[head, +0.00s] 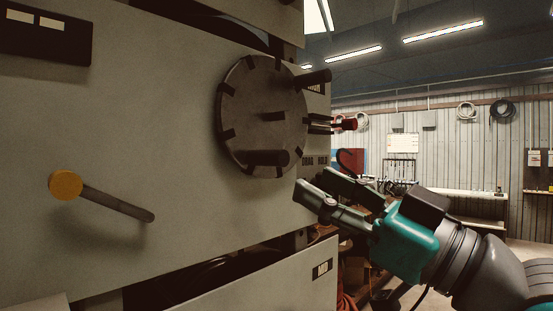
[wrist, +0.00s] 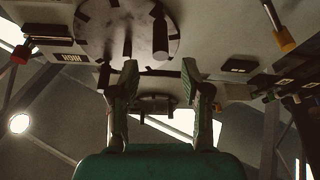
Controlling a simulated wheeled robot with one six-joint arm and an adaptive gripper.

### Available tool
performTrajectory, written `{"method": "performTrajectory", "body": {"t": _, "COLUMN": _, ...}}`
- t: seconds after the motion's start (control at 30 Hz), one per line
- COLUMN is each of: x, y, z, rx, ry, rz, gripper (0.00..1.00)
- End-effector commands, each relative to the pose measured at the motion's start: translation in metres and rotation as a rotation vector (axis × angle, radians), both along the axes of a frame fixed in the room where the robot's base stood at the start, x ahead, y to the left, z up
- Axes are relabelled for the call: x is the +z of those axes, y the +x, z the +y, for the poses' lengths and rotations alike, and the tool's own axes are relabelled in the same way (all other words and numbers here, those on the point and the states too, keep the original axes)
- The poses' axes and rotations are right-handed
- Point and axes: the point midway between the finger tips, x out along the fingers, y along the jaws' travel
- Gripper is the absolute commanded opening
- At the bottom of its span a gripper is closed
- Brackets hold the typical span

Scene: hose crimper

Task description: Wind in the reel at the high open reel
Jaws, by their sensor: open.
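A round dark disc (head: 245,100) with notches around its rim is mounted on the face of a large pale panel. Several dark pegs stick out of it, among them a lower peg (head: 265,157) and an upper right peg (head: 314,77). My gripper (head: 312,182) is open and empty, below and to the right of the disc, apart from it. In the wrist view the disc (wrist: 100,28) is at the top, with one dark peg (wrist: 160,36) above the gap between the open fingers (wrist: 160,72). Any hose on the reel is hidden.
The pale panel (head: 120,120) fills the left. A lever with a yellow hub (head: 66,185) juts out at lower left. A red-tipped handle (head: 345,124) sticks out right of the disc. A label (head: 322,269) is on the lower panel. Open workshop room lies to the right.

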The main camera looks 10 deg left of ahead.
Motion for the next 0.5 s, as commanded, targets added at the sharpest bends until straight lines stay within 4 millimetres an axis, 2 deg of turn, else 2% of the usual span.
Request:
{"method": "performTrajectory", "body": {"t": 0.3, "x": 0.021, "y": 0.028, "z": 0.044, "rx": 0.004, "ry": 0.0, "rz": 0.002, "gripper": 0.47}}
{"method": "performTrajectory", "body": {"t": 0.5, "x": 0.03, "y": 0.042, "z": 0.065, "rx": 0.003, "ry": 0.001, "rz": 0.002, "gripper": 0.47}}
